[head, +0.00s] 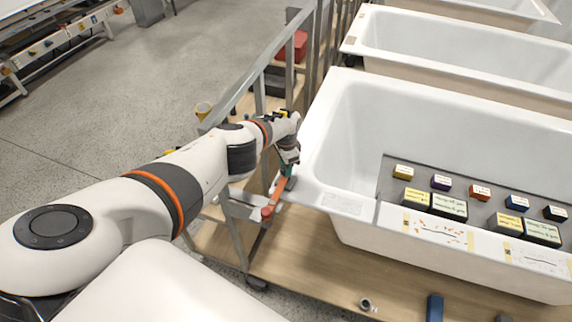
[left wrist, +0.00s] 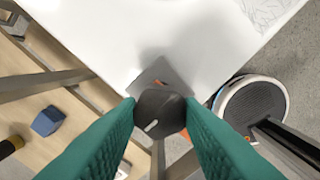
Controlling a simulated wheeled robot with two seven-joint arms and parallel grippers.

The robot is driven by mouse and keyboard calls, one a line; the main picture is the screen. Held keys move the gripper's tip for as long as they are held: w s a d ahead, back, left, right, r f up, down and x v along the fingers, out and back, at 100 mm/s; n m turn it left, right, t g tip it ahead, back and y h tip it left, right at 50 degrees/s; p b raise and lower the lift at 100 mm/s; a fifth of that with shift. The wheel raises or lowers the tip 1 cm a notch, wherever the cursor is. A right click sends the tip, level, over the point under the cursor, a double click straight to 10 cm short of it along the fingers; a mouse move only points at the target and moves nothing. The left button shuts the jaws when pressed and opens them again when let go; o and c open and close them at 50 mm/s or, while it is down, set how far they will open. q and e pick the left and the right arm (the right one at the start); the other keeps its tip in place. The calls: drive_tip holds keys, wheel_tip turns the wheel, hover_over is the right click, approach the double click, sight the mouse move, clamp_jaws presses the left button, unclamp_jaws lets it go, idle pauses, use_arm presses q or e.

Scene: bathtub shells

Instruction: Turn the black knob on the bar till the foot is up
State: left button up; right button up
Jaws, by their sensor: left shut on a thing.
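The black knob (left wrist: 160,113) sits between the green fingertips of my left gripper (left wrist: 161,116), which is shut on it. A white mark shows on the knob's face. A grey plate (left wrist: 158,77) lies behind the knob, against the white tub shell. In the head view my left gripper (head: 287,168) reaches down beside the tub's near left corner. The orange-red bar (head: 273,198) hangs just below it at the tub rim. The gripper mostly hides the knob there. I cannot clearly make out the foot or its height. My right gripper is not in view.
The white bathtub shell (head: 335,200) stands right of the gripper, with several small labelled boxes (head: 449,205) on a dark board. A metal frame (head: 246,210) with posts and a wooden deck (head: 330,262) lies close around the arm. A blue block (head: 435,307) lies on the deck.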

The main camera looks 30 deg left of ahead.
use_arm(q)
drive_tip(key=shift+w+r+n, duration=0.1)
drive_tip(key=shift+n, duration=0.2)
drive_tip(key=o, duration=1)
